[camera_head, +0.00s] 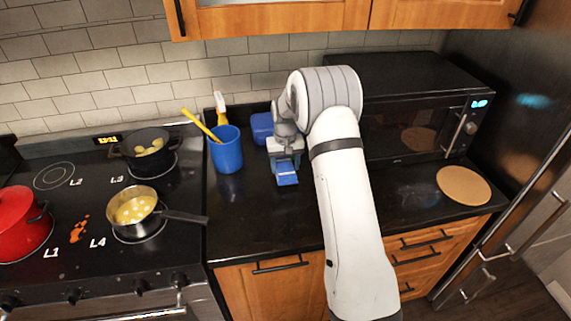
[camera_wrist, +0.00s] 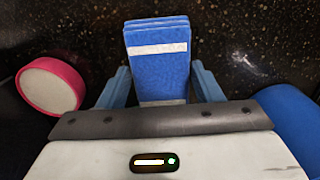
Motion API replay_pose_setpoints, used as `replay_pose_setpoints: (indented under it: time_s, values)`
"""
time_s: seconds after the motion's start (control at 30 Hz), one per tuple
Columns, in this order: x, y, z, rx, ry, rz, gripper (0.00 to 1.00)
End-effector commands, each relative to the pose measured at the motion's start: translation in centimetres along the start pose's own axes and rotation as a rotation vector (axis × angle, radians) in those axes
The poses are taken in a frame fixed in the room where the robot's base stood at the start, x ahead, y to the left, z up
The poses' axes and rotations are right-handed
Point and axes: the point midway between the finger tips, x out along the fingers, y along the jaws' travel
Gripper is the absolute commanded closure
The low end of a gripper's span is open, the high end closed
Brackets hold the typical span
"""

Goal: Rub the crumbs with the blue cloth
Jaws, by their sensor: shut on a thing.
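The blue cloth (camera_head: 287,180) is a folded block hanging below my gripper (camera_head: 285,160) over the dark counter right of the stove. In the wrist view the cloth (camera_wrist: 160,75) has a white stripe and stands between the two blue fingers of my gripper (camera_wrist: 160,68), which are shut on it. I cannot tell from these views whether its lower end touches the counter. A faint pale patch (camera_head: 411,191) lies on the counter in front of the microwave; it may be crumbs or a reflection.
A blue cup (camera_head: 227,150) with utensils stands close left of my gripper, and a blue container (camera_head: 262,128) behind. A microwave (camera_head: 410,110) is at the back right. A round board (camera_head: 463,186) lies at right. A pink-rimmed round thing (camera_wrist: 50,86) is near the gripper. Pots are on the stove.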

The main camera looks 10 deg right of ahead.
Motion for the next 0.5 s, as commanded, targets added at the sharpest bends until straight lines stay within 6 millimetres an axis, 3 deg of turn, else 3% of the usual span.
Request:
replay_pose_setpoints:
  time_s: [0.5]
  values:
    - [0.41,0.09,-0.01,0.001,0.0,0.0,0.59]
